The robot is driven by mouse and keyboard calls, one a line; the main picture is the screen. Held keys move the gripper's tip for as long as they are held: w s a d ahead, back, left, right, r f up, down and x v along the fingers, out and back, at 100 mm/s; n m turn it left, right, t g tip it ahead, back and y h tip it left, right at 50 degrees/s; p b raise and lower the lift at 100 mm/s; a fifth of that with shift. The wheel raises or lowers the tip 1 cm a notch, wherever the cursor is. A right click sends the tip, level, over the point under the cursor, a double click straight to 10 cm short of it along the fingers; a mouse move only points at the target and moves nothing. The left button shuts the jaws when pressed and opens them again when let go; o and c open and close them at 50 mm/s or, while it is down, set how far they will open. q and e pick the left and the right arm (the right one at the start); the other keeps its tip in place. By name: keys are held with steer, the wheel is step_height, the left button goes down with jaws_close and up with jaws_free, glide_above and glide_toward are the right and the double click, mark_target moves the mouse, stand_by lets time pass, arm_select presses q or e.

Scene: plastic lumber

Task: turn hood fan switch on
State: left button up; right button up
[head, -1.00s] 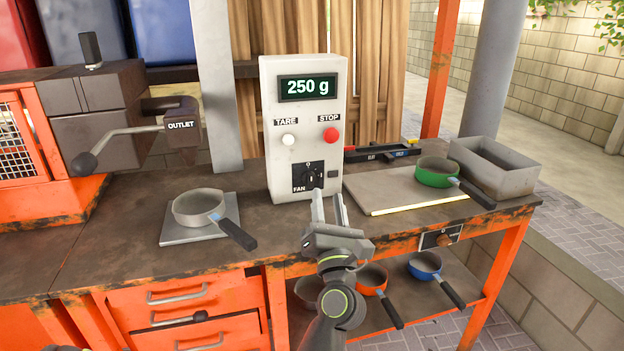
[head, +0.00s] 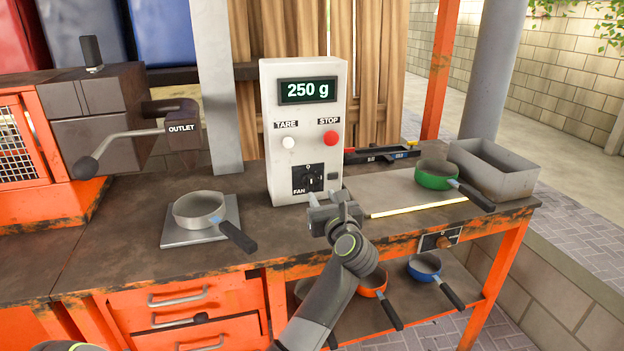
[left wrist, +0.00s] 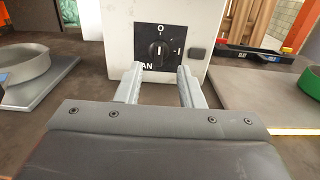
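The fan switch (head: 308,179) is a black rotary knob on a black plate, low on the front of the white control box (head: 268,130). In the left wrist view the knob (left wrist: 158,50) stands upright, its ridge toward the 0 mark, with the I mark to its right. My left gripper (head: 328,196) is just in front of and below the switch. The left wrist view shows its two fingers (left wrist: 158,84) open, with nothing between them, apart from the knob. My right gripper is not in view.
The box also has a white TARE button (head: 288,143), a red STOP button (head: 331,139) and a 250 g display (head: 307,90). A grey pan (head: 199,209) stands at left, a green pan (head: 436,176) at right. Bare worktop (head: 120,240) lies at front left.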

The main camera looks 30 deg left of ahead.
mark_target(311, 179)
arm_select(q)
steer(key=x, duration=0.9)
steer(key=shift+w+a, duration=0.25)
steer(key=shift+a, duration=0.05)
steer(key=c, duration=0.6)
